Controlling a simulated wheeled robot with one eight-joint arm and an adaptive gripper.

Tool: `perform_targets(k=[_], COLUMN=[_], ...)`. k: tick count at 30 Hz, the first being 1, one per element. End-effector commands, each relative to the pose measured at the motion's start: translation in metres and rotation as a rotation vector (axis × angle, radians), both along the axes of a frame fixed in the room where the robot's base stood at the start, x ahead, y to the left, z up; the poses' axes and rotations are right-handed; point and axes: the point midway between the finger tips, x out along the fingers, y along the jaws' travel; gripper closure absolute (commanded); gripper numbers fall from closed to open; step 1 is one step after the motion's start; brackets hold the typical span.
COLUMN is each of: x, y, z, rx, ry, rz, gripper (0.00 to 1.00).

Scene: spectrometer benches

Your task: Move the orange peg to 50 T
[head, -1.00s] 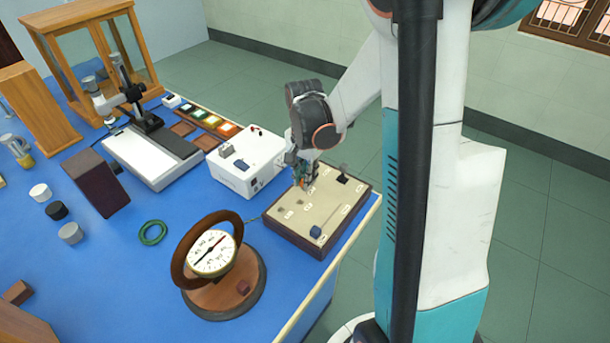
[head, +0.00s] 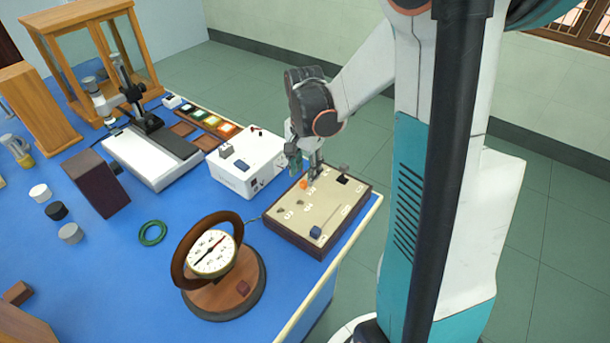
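The orange peg (head: 304,184) shows as a small orange spot on the back left part of the beige-topped box (head: 318,208). My gripper (head: 313,178) points down over the back of this box, just right of the peg in the picture. Its fingertips are close to the board; I cannot tell whether they touch it or the peg. The fingers are small and partly overlap, so their opening is unclear. The box top carries several small white labels, too small to read, so I cannot pick out 50 T.
A blue block (head: 315,232) and a black piece (head: 342,179) are on the box top. A white instrument box (head: 246,163) stands close on the left. A round dial meter (head: 213,253) stands in front left. The blue table's edge (head: 350,243) runs along the right.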

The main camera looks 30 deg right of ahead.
Motion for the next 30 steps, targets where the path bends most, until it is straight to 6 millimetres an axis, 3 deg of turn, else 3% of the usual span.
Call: perform_targets(k=[6, 12, 18, 30], x=[0.0, 0.0, 0.0, 0.001], y=[0.0, 0.0, 0.0, 0.0], z=[0.045, 0.076, 0.089, 0.09], rx=[0.0, 0.0, 0.0, 0.0], ry=[0.0, 0.0, 0.0, 0.0], rz=[0.0, 0.0, 0.0, 0.0], gripper=[0.61, 0.61, 0.61, 0.61])
